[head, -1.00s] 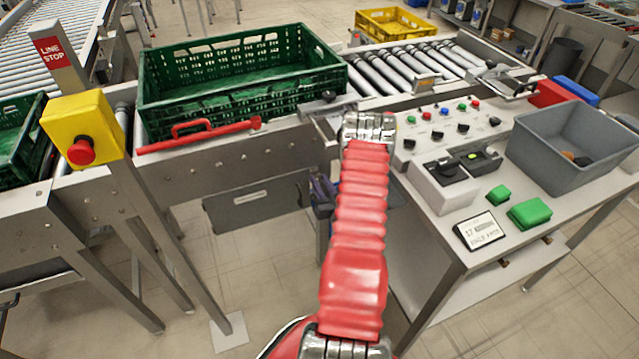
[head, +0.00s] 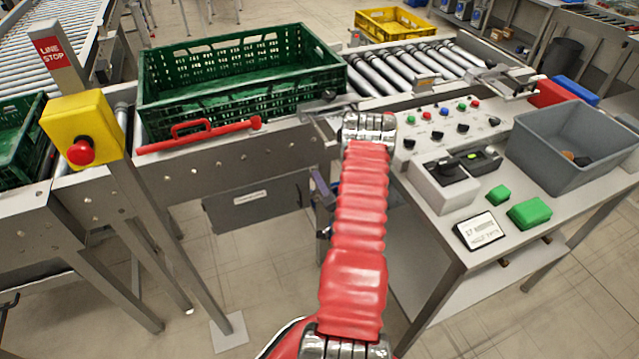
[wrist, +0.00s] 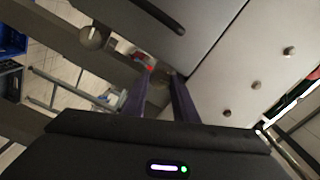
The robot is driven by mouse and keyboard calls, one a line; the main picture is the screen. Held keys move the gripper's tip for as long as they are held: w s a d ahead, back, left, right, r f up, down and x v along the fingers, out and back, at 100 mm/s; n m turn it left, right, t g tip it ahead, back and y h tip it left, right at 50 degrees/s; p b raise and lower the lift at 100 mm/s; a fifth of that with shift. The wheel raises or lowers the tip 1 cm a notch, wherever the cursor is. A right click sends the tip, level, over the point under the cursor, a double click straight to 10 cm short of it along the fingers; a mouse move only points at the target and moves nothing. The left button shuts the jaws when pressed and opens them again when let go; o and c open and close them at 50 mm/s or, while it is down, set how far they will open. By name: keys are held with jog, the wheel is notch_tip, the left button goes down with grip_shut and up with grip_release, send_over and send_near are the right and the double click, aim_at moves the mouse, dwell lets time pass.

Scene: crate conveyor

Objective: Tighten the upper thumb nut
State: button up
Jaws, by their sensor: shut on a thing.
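My gripper (wrist: 160,92) shows in the wrist view as two dark purple fingers pointing away from the camera. They are shut on a small dark round thumb nut (wrist: 164,79) at their tips, mostly hidden by the fingers. A second round, grey-brown knob (wrist: 93,38) stands clear of the fingers at upper left. In the head view my gripper (head: 321,192) is partly hidden behind my red arm, low beside the grey conveyor side. The nut itself is hidden there, so I cannot tell its height from that view.
A grey panel (head: 260,196) hangs under the conveyor rail, left of my gripper. A green crate (head: 230,100) sits on the rollers above. The control table (head: 432,215) stands close on the right. A yellow stop box (head: 82,125) is at left.

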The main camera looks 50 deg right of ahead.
jog(key=shift+w+a+f+m, duration=0.1)
jog(key=shift+m, duration=0.55)
jog(key=shift+a+f+m, duration=0.1)
jog(key=shift+m, duration=0.55)
jog(key=o, duration=1.1)
jog(key=shift+d+r, duration=0.1)
jog(key=shift+d, duration=0.1)
jog(key=shift+c, duration=0.2)
jog(key=v, duration=1.4)
